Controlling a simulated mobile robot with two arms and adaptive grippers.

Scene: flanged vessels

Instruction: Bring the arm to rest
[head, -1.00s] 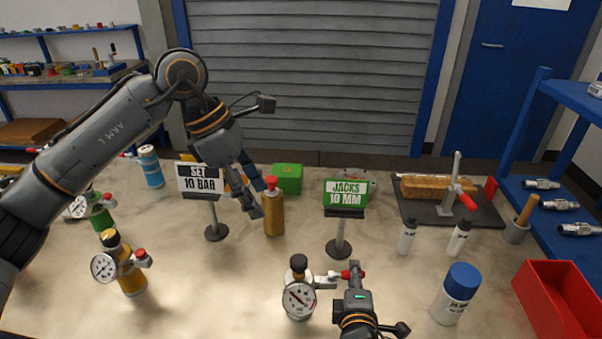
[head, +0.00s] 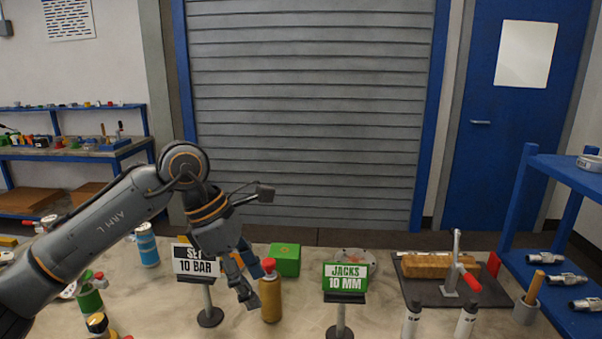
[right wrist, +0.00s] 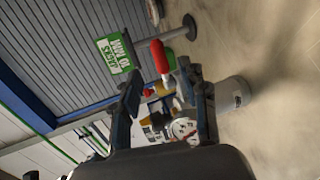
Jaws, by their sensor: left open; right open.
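My left gripper (head: 245,283) hangs from the left arm in the head view, fingers pointing down and apart. It is in front of the 10 bar sign (head: 195,262) and just left of a gold bottle with a red top (head: 270,300); I cannot tell if they touch. My right gripper (right wrist: 163,100) shows only in the right wrist view, with its fingers spread. A red-tipped handle (right wrist: 160,58) and a gauge vessel (right wrist: 182,127) appear in the gap between the fingers, with nothing clearly gripped.
A green sign (head: 345,277) stands mid-table, with a green box (head: 285,260) behind. A board with a lever press (head: 450,285) is at right, beside a blue shelf (head: 560,190). A blue bottle (head: 147,245) stands at left. The near table is out of the head view.

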